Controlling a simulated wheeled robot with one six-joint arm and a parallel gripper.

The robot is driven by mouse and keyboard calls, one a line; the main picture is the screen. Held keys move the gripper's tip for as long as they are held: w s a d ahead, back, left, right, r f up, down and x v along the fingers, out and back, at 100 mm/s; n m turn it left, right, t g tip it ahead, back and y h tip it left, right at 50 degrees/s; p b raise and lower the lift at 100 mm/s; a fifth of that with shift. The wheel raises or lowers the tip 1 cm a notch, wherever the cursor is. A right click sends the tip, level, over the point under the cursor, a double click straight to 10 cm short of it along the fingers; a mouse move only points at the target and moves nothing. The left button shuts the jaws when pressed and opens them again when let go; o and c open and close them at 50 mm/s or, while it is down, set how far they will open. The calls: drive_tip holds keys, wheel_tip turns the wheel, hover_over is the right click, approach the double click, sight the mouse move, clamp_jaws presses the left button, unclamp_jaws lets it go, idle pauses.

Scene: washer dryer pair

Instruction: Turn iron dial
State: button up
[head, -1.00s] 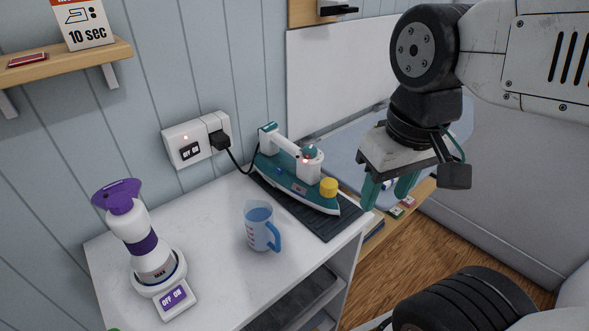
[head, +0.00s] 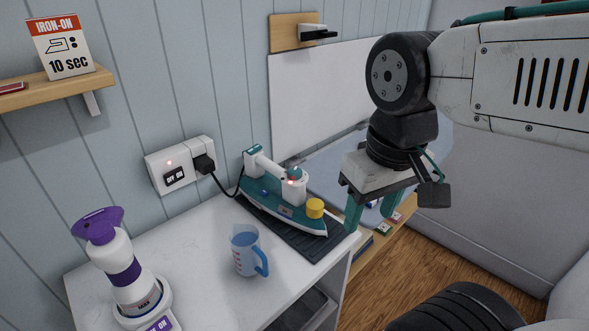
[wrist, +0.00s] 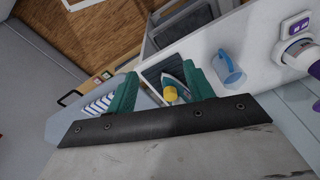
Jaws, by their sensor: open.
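A teal and white iron (head: 285,205) lies on a dark mat (head: 318,243) on the white counter, with a red light lit on its body. The yellow dial (head: 315,208) sits on the iron near its front end. In the wrist view the yellow dial (wrist: 170,93) shows between the fingers, with the iron (wrist: 178,86) partly hidden by the right finger. My gripper (head: 372,212) points down with its teal fingers spread and empty, to the right of the dial and apart from it. The gripper (wrist: 160,88) is also open in the wrist view.
A blue measuring jug (head: 247,252) stands in front of the iron. A purple and white device (head: 125,265) is at the counter's left. A wall socket (head: 180,165) feeds the iron's cord. An ironing board (head: 335,170) lies behind, and a shelf with a sign (head: 60,47) hangs upper left.

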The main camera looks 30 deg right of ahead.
wheel_tip(320, 180, up, 2)
drive_tip(key=n+g, duration=0.1)
drive_tip(key=n, duration=0.6)
hover_over(295, 170)
drive_tip(key=shift+w+r, duration=0.2)
drive_tip(key=shift+r+n, duration=0.1)
drive_tip(key=shift+n, duration=0.2)
drive_tip(key=shift+s+f, duration=0.15)
drive_tip(key=shift+f, duration=3.8)
drive_tip(key=c, duration=1)
